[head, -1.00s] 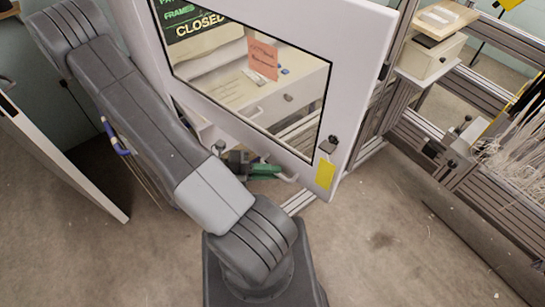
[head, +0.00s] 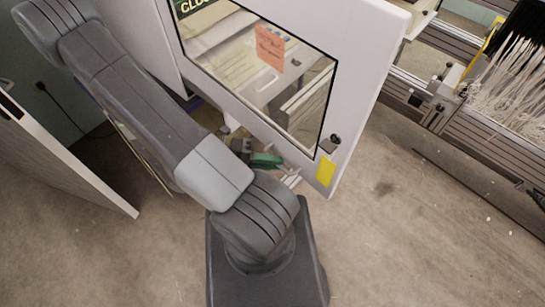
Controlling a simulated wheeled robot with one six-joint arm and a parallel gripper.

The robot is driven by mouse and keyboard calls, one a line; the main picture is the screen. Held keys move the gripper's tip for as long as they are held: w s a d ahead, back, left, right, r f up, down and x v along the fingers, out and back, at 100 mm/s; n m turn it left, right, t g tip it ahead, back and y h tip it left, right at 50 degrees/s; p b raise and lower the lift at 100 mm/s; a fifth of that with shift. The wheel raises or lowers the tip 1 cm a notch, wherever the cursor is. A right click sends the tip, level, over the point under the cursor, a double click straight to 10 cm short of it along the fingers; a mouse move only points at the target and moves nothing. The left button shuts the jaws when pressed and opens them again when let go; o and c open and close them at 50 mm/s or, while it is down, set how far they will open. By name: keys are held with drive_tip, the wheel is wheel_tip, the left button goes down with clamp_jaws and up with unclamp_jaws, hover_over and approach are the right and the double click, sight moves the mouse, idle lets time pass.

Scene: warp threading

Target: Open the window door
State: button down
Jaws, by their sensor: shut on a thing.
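The window door (head: 365,75) is a white frame around a clear pane, tilted across the upper middle of the head view. It stands swung out, away from the cabinet behind it. A black latch (head: 332,143) and a yellow label (head: 326,171) are at its lower right corner, and an orange note (head: 269,48) shows at the pane. My gripper (head: 266,160), dark with green fingers, is at the door's lower edge, left of the yellow label. It is shut on the door; the exact grip point is partly hidden.
A metal-framed loom with pale threads (head: 510,80) stands at the upper right. A white panel (head: 60,160) leans out at the left. Bare concrete floor (head: 430,240) is free at the lower right.

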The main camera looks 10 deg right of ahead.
drive_tip(key=shift+a, duration=0.15)
drive_tip(key=c, duration=1.5)
unclamp_jaws()
drive_tip(key=b+v, duration=0.1)
drive_tip(key=v, duration=1.2)
drive_tip(key=shift+a+b, duration=0.35)
drive_tip(key=shift+a, duration=0.05)
drive_tip(key=shift+r, duration=0.1)
drive_tip(key=p+x, duration=0.1)
drive_tip(key=x, duration=1.3)
drive_tip(key=shift+p, duration=0.35)
